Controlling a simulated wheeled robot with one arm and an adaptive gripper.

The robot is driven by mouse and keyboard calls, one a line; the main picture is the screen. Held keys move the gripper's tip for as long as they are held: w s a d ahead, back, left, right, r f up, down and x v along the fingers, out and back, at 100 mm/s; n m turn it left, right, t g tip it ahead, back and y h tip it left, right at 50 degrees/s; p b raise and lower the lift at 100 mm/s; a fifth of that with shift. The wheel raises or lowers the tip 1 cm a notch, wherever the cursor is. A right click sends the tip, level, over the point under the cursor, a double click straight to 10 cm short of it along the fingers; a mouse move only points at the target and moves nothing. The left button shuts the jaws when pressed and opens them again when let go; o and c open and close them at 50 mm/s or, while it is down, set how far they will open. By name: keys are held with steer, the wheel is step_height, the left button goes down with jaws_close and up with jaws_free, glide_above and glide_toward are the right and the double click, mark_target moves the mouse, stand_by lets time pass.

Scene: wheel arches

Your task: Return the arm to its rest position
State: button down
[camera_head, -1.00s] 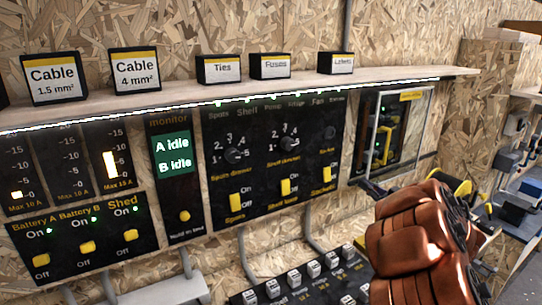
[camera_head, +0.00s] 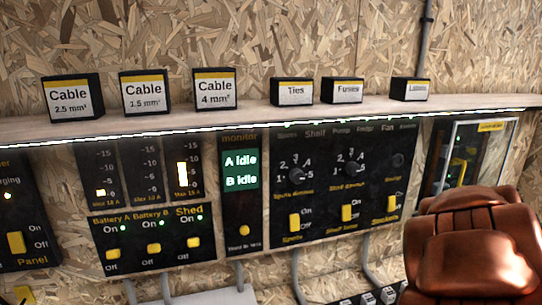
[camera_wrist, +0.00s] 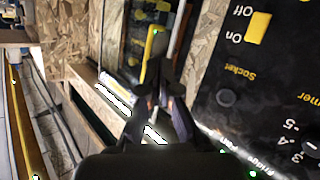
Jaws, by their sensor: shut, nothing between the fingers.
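My gripper (camera_wrist: 160,98) shows in the wrist view as two dark fingers, shut with nothing between them. It is in front of the wall panel, beside the black switch panel (camera_wrist: 228,98). In the head view my brown arm fills the lower right corner and the gripper is hidden behind it or out of frame. How far the fingers are from the panel is hard to tell.
A wooden shelf (camera_head: 240,117) with labelled boxes runs above the panels. The black switch panel (camera_head: 325,215) and a monitor (camera_head: 240,168) reading A idle, B idle are below it. A clear-fronted cabinet (camera_head: 470,155) stands right, close to my arm.

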steer(key=s+a+f+n+g+y, duration=0.1)
steer(key=s+a+f+g, duration=0.3)
steer(key=s+a, duration=0.7)
steer(key=s+a+f+n+g+y, duration=0.1)
steer(key=s+a+f+g+y, duration=0.3)
steer(key=s+a, duration=0.7)
steer(key=s+a+f+n+g+y, duration=0.1)
steer(key=s+a+f+g+y, duration=0.2)
steer(key=s+a+g, duration=0.3)
steer(key=s+a+f, duration=0.1)
steer(key=s+a, duration=0.4)
steer(key=s, duration=0.3)
steer(key=shift+s+a+f+n+p, duration=0.15)
steer(key=shift+a+f+n+p, duration=0.1)
steer(key=shift+f+n+p, duration=0.1)
